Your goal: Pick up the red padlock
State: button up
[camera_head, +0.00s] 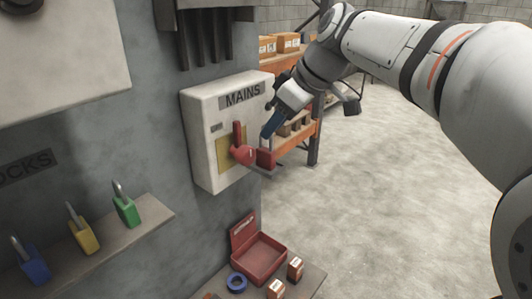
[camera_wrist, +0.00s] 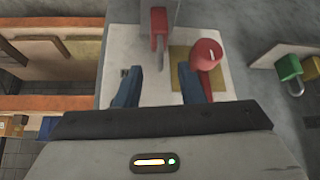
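The red padlock (camera_head: 265,158) is at the small grey ledge below the red lever, in front of the MAINS box. In the wrist view the padlock (camera_wrist: 158,22) has its grey shackle pointing toward my gripper. My gripper (camera_head: 268,130) is above the padlock, its blue fingers pointing down at it. In the wrist view my gripper (camera_wrist: 160,70) is open, with an empty gap between the fingers. The padlock lies beyond the fingertips, roughly in line with the gap, and appears apart from them.
The red lever (camera_head: 242,152) on the MAINS box (camera_head: 205,110) is close beside the padlock. A wall shelf (camera_head: 150,218) holds blue, yellow and green padlocks. Below are an open red box (camera_head: 262,262) and a blue tape roll (camera_head: 236,283). Orange racking (camera_head: 298,136) stands behind.

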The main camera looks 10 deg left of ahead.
aim_at(266, 150)
jog(key=shift+x, duration=1.55)
jog(key=shift+c, duration=0.3)
grip_shut()
